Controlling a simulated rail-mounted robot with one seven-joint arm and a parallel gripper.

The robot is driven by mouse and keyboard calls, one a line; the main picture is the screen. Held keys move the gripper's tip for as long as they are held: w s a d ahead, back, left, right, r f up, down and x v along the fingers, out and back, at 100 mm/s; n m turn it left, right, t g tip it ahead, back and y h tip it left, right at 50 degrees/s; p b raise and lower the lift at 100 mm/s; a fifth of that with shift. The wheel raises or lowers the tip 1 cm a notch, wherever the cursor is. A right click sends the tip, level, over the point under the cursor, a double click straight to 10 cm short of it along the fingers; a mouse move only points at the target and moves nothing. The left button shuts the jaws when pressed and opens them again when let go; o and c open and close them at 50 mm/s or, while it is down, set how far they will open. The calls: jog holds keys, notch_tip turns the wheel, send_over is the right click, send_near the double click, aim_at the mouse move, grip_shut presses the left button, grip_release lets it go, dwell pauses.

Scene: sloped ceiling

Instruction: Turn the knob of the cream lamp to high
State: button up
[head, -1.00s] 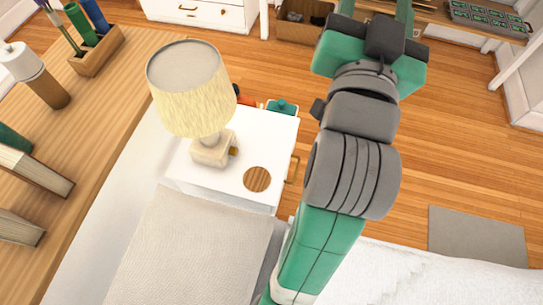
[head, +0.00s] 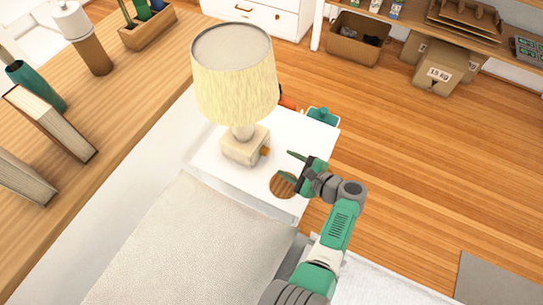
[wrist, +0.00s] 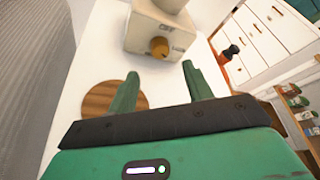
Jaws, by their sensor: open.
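The cream lamp (head: 240,148) stands on the white nightstand, with a pale yellow shade (head: 235,85) over a square base. Its brass-coloured knob (head: 265,151) is on the base side that faces my gripper. In the wrist view the knob (wrist: 159,47) shows at upper middle on the base (wrist: 150,28), with "OFF" printed above it and other lettering, too small to read surely, at its lower right. My gripper (head: 288,165) is open and empty, above the nightstand to the right of the lamp. In the wrist view its green fingers (wrist: 157,82) point toward the knob, apart from it.
A round wooden coaster (head: 282,185) lies on the nightstand (head: 220,160) below my gripper. A teal object (head: 323,116) and an orange-red item (head: 289,101) are behind the nightstand's far edge. A bed with a pillow (head: 200,245) is in front.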

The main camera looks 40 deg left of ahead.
aim_at(269, 153)
jog(key=b+x, duration=0.3)
jog(key=x, duration=0.4)
jog(key=shift+f, duration=0.1)
jog(key=shift+w+a, duration=0.1)
jog(key=shift+a, duration=0.35)
jog(key=c, duration=1)
jog(key=shift+o, duration=0.2)
jog(key=shift+b, duration=0.35)
jog(key=m+g+b, duration=0.1)
jog(key=m+b, duration=0.1)
jog(key=b, duration=0.1)
jog(key=shift+w+f+m+h, duration=0.1)
jog(key=shift+m+h, duration=0.2)
jog(key=shift+h, duration=0.1)
jog(key=shift+m+g+b, duration=0.55)
jog(key=shift+m+g, duration=0.05)
jog(key=shift+m+h, duration=0.3)
